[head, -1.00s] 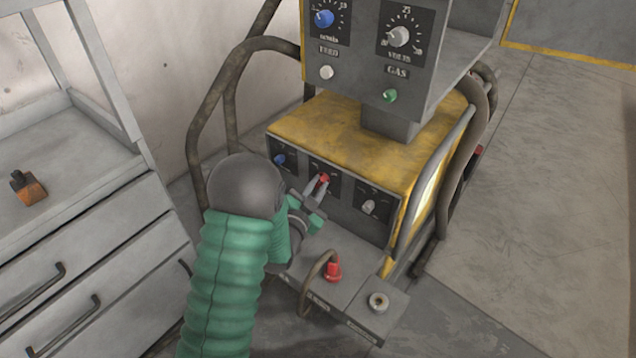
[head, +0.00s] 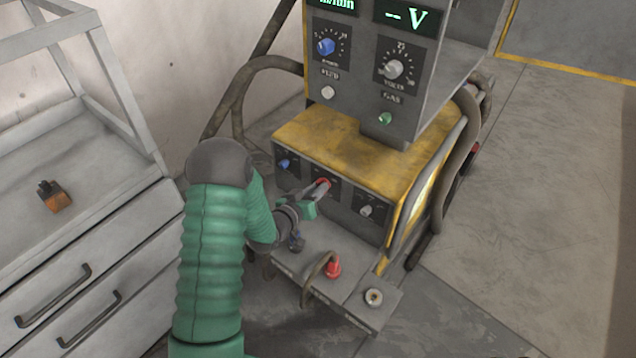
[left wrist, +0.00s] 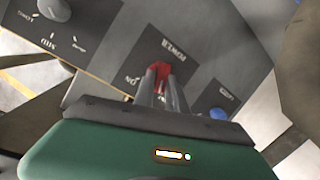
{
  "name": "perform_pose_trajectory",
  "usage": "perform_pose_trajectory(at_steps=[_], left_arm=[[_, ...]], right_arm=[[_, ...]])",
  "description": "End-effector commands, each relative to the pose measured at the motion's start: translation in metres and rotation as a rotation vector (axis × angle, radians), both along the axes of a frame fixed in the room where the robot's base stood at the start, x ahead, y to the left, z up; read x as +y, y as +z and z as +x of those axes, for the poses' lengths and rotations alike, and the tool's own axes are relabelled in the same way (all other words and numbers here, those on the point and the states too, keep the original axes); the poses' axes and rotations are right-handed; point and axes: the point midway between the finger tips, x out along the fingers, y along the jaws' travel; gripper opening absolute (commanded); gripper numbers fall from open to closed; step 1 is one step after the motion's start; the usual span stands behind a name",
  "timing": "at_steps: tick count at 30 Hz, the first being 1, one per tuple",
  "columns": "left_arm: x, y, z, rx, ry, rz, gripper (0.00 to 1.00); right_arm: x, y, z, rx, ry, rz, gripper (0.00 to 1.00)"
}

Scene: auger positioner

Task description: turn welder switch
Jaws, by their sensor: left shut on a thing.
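The welder (head: 350,133) is a yellow-topped unit with a dark front panel. Its red switch (head: 322,182) is the middle control on that panel, between a blue knob (head: 284,163) and a grey knob (head: 366,210). In the left wrist view the red switch (left wrist: 161,69) sits on a plate lettered POWER, with ON beside it. My left gripper (head: 319,188) comes from the lower left, and its fingers are shut on the red switch, partly hiding it. The fingers (left wrist: 160,82) also show on the switch in the left wrist view. My right gripper is not in view.
A control box (head: 385,75) with lit displays stands above the welder. A red plug (head: 333,267) with a cable is on the lower ledge. A grey drawer cabinet (head: 110,265) holding a small orange-and-black block (head: 54,196) is at the left. Open floor lies at the right.

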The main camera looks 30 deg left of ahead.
Motion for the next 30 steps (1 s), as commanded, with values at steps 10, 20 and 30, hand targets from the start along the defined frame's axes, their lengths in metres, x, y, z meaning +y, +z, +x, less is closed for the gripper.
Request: perform_pose_trajectory(at_steps=[10,20,30], left_arm=[[0.004,0.001,-0.001,0.026,0.005,-0.265,0.00],[0.006,-0.002,-0.001,0.035,0.005,-0.390,0.00],[0.006,-0.003,-0.001,0.036,0.005,-0.411,0.00]], right_arm=[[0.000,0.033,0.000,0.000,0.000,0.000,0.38],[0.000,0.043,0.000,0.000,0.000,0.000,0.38],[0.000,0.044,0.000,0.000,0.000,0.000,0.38]])
